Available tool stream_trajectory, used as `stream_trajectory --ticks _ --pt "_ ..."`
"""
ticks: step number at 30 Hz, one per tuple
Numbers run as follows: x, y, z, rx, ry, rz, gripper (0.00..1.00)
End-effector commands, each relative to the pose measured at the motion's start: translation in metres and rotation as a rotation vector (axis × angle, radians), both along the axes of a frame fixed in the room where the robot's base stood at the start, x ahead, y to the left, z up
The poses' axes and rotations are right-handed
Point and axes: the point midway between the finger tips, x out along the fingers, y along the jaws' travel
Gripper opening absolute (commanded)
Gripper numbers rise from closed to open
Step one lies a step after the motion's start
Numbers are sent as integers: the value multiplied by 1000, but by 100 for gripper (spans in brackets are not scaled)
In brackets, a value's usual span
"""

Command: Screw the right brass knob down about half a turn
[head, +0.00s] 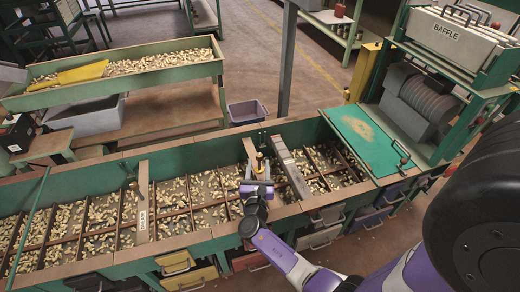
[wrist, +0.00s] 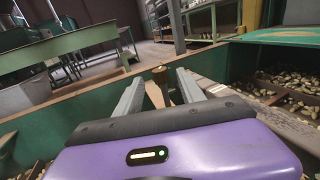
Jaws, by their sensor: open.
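The right brass knob (wrist: 160,73) shows in the wrist view between and just past my fingertips, with tan wood below it. In the head view this brass knob (head: 259,156) is small, at the far wall of the long green hopper (head: 203,241). My gripper (head: 258,171) is over the hopper on the near side of the knob. In the wrist view my gripper (wrist: 160,78) is open, with one finger to each side of the knob. I see no contact, but the depth between fingertips and knob is hard to judge.
The hopper's dividers separate many nuts. A labelled board (head: 143,205) crosses it to the left, and a metal strip (head: 290,172) lies just right of my gripper. A green machine marked BAFFLE (head: 440,75) stands at the right. Another nut trough (head: 150,85) is behind left.

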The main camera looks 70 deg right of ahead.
Motion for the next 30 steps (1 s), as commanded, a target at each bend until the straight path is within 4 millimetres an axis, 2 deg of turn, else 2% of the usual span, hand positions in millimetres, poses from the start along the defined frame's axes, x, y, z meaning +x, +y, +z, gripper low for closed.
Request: stream_trajectory --ticks 5,12,18,30 --pt "3 -11 -2 -5 2 -3 46" --pt "16 -45 -3 -4 3 -3 46" --pt "24 -67 -2 -3 2 -2 46" --pt "26 -73 -2 -2 3 -1 44"
